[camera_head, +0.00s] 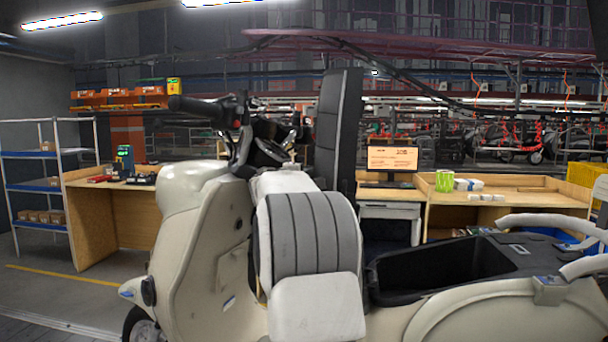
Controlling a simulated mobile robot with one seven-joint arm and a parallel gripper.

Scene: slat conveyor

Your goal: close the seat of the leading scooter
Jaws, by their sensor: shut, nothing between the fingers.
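A cream scooter (198,234) fills the lower part of the head view, its front to the left. Its black seat (338,125) stands upright, raised on edge near the middle of the view. Behind it, to the right, the dark storage well (432,268) under the seat lies open. A pale grab rail (550,221) curves over the tail at the right. A white and grey ribbed part, which looks like a link of my arm, stands in front of the scooter's middle and hides the seat's lower end. My gripper does not show.
Behind the scooter stand a wooden desk (90,222) at the left and another workbench (505,196) at the right, with a monitor (392,159) between. A shelf rack (38,184) is at far left. Floor is clear at lower left.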

